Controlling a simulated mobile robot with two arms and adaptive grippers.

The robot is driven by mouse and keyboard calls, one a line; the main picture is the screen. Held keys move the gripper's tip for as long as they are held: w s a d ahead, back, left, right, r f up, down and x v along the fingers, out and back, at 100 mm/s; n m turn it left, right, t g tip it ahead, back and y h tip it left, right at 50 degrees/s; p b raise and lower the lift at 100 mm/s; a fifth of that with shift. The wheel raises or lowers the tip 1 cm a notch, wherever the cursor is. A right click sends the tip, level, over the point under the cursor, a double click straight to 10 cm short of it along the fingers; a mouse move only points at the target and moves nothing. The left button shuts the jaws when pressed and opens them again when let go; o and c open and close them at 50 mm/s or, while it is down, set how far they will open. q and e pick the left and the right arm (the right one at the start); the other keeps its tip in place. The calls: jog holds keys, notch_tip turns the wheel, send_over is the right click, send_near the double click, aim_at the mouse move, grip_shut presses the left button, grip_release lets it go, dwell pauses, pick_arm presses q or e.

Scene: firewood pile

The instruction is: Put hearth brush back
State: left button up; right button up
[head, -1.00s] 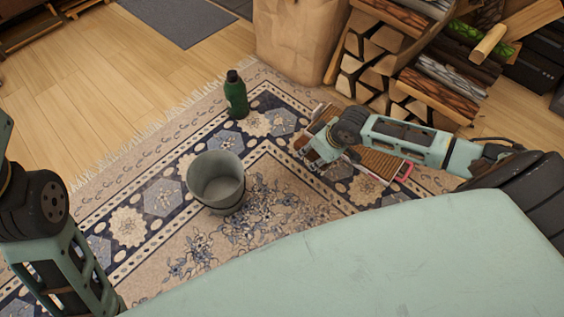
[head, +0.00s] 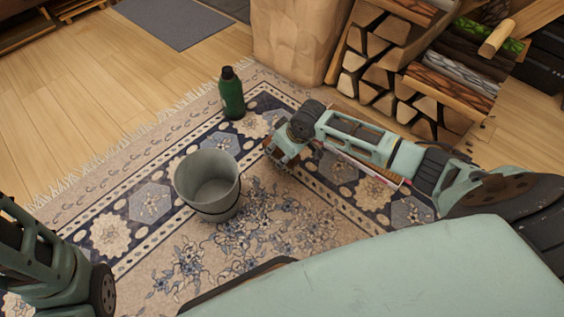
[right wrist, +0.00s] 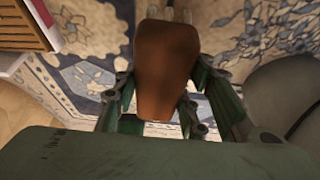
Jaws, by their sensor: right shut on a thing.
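In the right wrist view a rounded brown wooden thing (right wrist: 167,60), which I take for the hearth brush, sits between the fingers of my right gripper (right wrist: 160,108). The gripper is shut on it. Pale bits show at its far end, too little to make out. In the head view my right gripper (head: 284,152) points down over the patterned rug, just right of a grey metal bucket (head: 207,190) and apart from it.
A dark green bottle (head: 232,95) stands behind the bucket. A paper sack (head: 295,45) and a stack of split firewood (head: 385,75) stand at the back. A slatted brown thing (right wrist: 22,25) lies near my right gripper. The rug's (head: 240,240) front middle is clear.

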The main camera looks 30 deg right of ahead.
notch_tip(320, 180, down, 4)
jog(key=b, duration=0.4)
jog(key=shift+r, duration=0.1)
jog(key=o, duration=1)
